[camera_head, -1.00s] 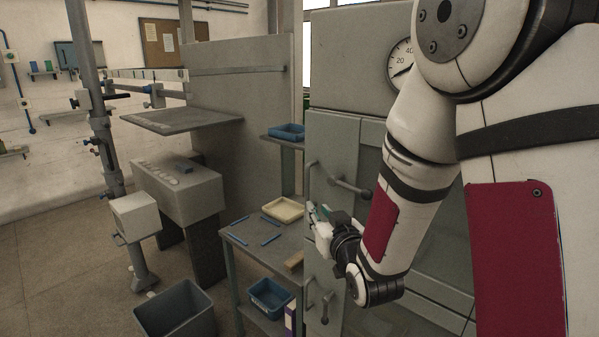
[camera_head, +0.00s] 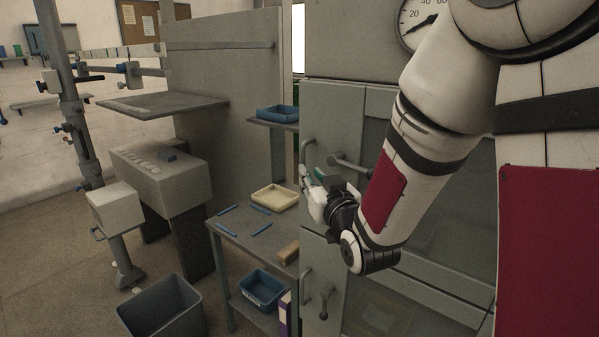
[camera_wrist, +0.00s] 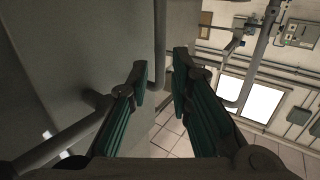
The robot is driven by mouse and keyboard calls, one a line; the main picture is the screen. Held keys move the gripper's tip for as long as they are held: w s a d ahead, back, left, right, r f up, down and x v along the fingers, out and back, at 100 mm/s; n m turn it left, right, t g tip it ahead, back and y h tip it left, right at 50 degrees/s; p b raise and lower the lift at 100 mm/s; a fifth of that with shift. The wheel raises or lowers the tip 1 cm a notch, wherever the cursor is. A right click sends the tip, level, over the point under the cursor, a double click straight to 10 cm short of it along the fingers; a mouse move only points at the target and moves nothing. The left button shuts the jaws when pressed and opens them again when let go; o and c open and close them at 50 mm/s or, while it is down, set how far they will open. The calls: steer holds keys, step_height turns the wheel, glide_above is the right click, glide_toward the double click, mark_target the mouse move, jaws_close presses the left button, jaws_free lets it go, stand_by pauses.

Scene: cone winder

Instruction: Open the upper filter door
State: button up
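The upper filter door (camera_head: 333,110) is a grey panel on the cabinet, and it looks closed. A vertical bar handle (camera_head: 303,152) is at its left edge, and a lever handle (camera_head: 350,167) sticks out to the right of it. My gripper (camera_head: 310,178) is at the lower part of the bar handle. In the wrist view my green-padded fingers (camera_wrist: 160,72) are apart, and the bar handle (camera_wrist: 159,40) appears in line with the gap between their tips. I cannot tell whether it touches a pad. The lever handle (camera_wrist: 65,142) shows at lower left, partly behind a finger.
A lower door (camera_head: 322,275) has its own bar and lever handles. A side table (camera_head: 235,236) with a cream tray (camera_head: 274,196) and a wood block stands left of the cabinet. A blue tray (camera_head: 277,113) is on a shelf above. A grey bin (camera_head: 160,308) stands on the floor.

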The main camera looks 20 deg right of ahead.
steer(key=shift+w+f+b, duration=0.1)
steer(key=shift+w+b, duration=0.7)
steer(key=shift+b, duration=0.55)
steer(key=shift+b, duration=0.3)
steer(key=shift+w+a+p, duration=0.15)
steer(key=shift+w+p, duration=0.3)
steer(key=shift+w, duration=2.25)
jaws_close()
